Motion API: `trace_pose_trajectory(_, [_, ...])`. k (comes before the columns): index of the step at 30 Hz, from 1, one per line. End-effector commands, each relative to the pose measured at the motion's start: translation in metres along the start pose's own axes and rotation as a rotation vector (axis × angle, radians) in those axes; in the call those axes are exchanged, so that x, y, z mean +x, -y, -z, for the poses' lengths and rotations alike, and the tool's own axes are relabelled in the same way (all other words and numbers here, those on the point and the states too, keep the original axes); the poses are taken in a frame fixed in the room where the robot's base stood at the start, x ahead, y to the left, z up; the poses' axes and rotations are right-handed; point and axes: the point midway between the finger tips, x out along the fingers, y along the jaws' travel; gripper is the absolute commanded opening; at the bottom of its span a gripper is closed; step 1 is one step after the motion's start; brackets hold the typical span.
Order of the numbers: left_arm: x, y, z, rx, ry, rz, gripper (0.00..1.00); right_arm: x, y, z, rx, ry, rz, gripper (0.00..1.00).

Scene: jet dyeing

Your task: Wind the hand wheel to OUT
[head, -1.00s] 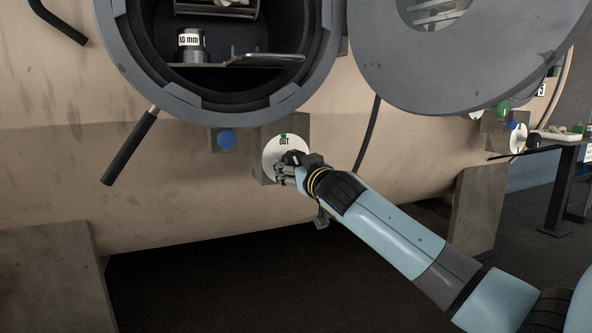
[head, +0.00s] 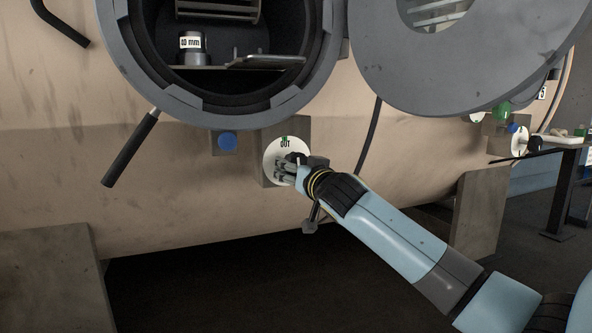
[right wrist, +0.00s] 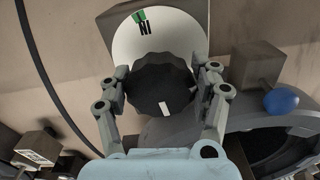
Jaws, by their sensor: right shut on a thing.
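The hand wheel is a black ribbed knob (right wrist: 160,85) with a white pointer mark, in front of a white dial (head: 272,155). In the head view OUT and a green mark show at the dial's top; in the right wrist view IN and a green mark show at the dial's upper part. My right gripper (head: 285,172) is shut on the knob, with a finger on either side of it in the right wrist view (right wrist: 160,88). The knob's pointer lies on the side away from IN. In the head view the gripper covers most of the knob. My left gripper is not in view.
Above the dial is the round open port (head: 215,105), with a shelf and a labelled cylinder (head: 192,48) inside. The open round door (head: 470,80) hangs at upper right. A blue knob (head: 227,141) sits left of the dial, and a black-gripped lever (head: 130,150) farther left.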

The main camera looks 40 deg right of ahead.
Motion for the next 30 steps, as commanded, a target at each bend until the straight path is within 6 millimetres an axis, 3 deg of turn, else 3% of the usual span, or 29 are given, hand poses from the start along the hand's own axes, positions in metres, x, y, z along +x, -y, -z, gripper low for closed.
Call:
trace_pose_trajectory(2, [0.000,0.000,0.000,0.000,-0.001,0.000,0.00,-0.001,-0.001,-0.004,0.001,0.007,-0.002,0.31])
trace_pose_trajectory(3, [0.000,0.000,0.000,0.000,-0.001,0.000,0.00,-0.001,-0.001,-0.004,0.001,0.008,-0.002,0.64])
trace_pose_trajectory(8, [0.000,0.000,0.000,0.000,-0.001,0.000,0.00,-0.001,-0.001,-0.003,0.000,0.005,-0.002,0.85])
trace_pose_trajectory(20, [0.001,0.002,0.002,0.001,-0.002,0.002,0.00,-0.009,-0.001,-0.002,-0.003,0.004,-0.001,0.86])
trace_pose_trajectory(30, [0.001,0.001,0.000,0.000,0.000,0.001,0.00,-0.081,0.000,-0.003,-0.005,0.005,0.001,0.86])
